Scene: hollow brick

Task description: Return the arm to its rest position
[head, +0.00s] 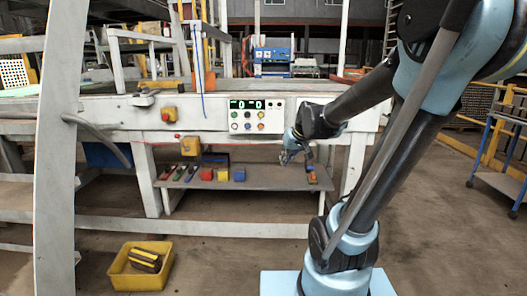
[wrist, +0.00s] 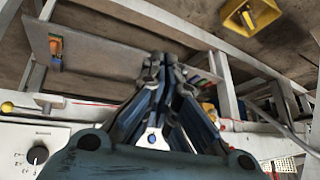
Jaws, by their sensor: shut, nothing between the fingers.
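My arm reaches from the right side of the head view toward the white bench. My gripper (head: 286,158) is in front of the bench, below the control panel (head: 257,116) and above the low shelf (head: 265,182). In the wrist view my gripper (wrist: 162,60) has its blue fingers drawn together at the tips, with nothing held between them. The shelf (wrist: 110,55) lies beyond the fingertips there, apart from them.
Several coloured blocks (head: 222,175) and a small orange item (head: 312,178) lie on the shelf. A yellow bin (head: 118,276) holding a yellow-and-black object (head: 145,260) stands on the floor. A white post (head: 58,150) rises at left, a blue cart (head: 497,180) stands at right.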

